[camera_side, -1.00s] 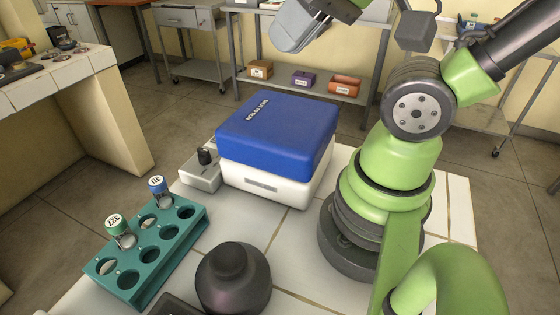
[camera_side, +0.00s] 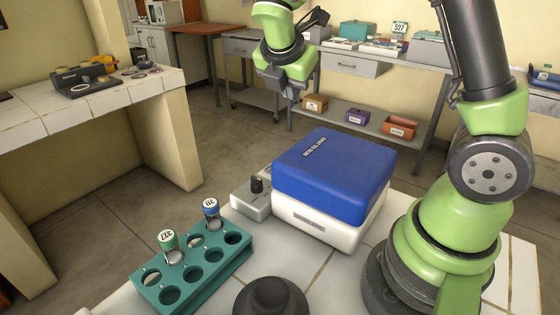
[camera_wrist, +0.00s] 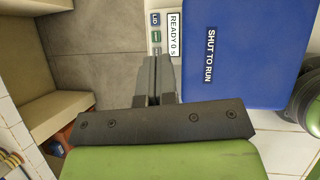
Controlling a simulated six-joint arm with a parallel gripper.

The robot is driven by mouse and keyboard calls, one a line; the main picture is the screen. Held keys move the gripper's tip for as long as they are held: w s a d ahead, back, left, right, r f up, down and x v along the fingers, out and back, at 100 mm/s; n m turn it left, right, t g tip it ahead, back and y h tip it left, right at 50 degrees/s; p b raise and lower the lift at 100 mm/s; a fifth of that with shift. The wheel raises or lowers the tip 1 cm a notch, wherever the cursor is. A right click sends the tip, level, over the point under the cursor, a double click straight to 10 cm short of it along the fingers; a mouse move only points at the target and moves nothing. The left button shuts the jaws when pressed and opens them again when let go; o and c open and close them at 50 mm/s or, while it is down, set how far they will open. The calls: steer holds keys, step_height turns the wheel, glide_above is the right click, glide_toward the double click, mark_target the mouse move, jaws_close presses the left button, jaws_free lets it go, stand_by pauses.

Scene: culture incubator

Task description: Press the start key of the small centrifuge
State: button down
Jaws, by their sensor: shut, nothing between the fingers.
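The small centrifuge has a white base (camera_side: 308,222) and a shut blue lid (camera_side: 335,172) marked "SHUT TO RUN". In the wrist view the lid (camera_wrist: 235,50) fills the upper right. Beside it is a pale panel with a blue "LID" key (camera_wrist: 155,19), a green key (camera_wrist: 156,37) with lettering too small to read, and a display (camera_wrist: 174,34) reading "READY 0 s". My gripper (camera_wrist: 158,58) is shut and empty, its tips just below the green key in the picture. In the side view my gripper (camera_side: 291,92) hangs above and beyond the centrifuge, apart from it.
A grey box with a black knob (camera_side: 257,185) stands left of the centrifuge. A teal rack (camera_side: 195,275) holding two capped vials and a dark round object (camera_side: 271,298) are in front. Shelves with bins stand behind. The air around my gripper looks clear.

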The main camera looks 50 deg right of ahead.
steer(key=w+d+f+n+h, duration=0.2)
steer(key=w+d+f+n, duration=0.1)
steer(key=w+f+n, duration=0.3)
step_height(320, 180, down, 2)
steer(key=n, duration=0.4)
steer(key=shift+d+h, duration=0.25)
steer(key=shift+h, duration=0.05)
steer(key=shift+f, duration=0.1)
steer(key=shift+f, duration=4.35)
steer(key=shift+f, duration=0.4)
